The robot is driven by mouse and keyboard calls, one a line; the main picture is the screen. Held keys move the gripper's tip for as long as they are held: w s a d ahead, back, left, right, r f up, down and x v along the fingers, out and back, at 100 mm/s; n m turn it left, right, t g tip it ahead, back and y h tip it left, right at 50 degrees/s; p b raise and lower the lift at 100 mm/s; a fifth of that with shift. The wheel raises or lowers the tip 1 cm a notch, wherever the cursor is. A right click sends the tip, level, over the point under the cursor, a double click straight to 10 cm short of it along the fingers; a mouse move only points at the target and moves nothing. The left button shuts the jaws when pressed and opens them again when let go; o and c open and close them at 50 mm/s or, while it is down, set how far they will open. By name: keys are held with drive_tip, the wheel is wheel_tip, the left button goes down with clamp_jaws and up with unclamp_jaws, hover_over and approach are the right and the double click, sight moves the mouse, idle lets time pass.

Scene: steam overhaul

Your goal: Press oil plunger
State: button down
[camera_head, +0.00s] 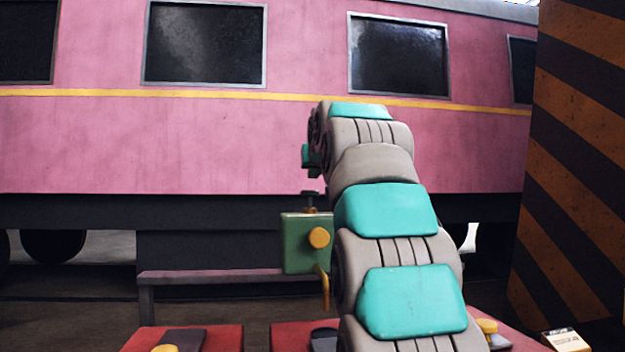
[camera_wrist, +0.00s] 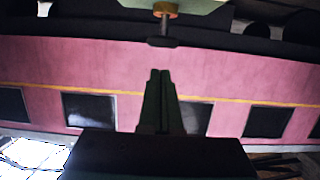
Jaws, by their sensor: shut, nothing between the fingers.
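The oil plunger (camera_head: 310,198) stands upright on top of a green box (camera_head: 296,258), just left of my arm in the head view. It has a dark flat cap, a thin stem and a brass collar. A yellow round knob (camera_head: 319,237) and a bent brass spout (camera_head: 325,288) are on the box. In the wrist view, where the scene appears upside down, the plunger (camera_wrist: 164,28) hangs from the top edge, in line with my gripper (camera_wrist: 160,72). My gripper is shut and empty, its tips apart from the cap in the picture. My arm hides most of the gripper in the head view.
A pink railway carriage (camera_head: 200,145) with a yellow stripe fills the background. A low bench (camera_head: 212,277) is left of the box. Red surfaces (camera_head: 215,336) lie in front. A striped pillar (camera_head: 575,170) stands at the right, with a small box (camera_head: 565,341) near its foot.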

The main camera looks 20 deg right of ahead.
drive_tip(key=v, duration=0.7)
idle(1.3)
drive_tip(key=shift+w+r+p, duration=0.15)
drive_tip(key=shift+r+p, duration=0.15)
drive_tip(key=shift+r, duration=1.15)
drive_tip(key=shift+w, duration=0.1)
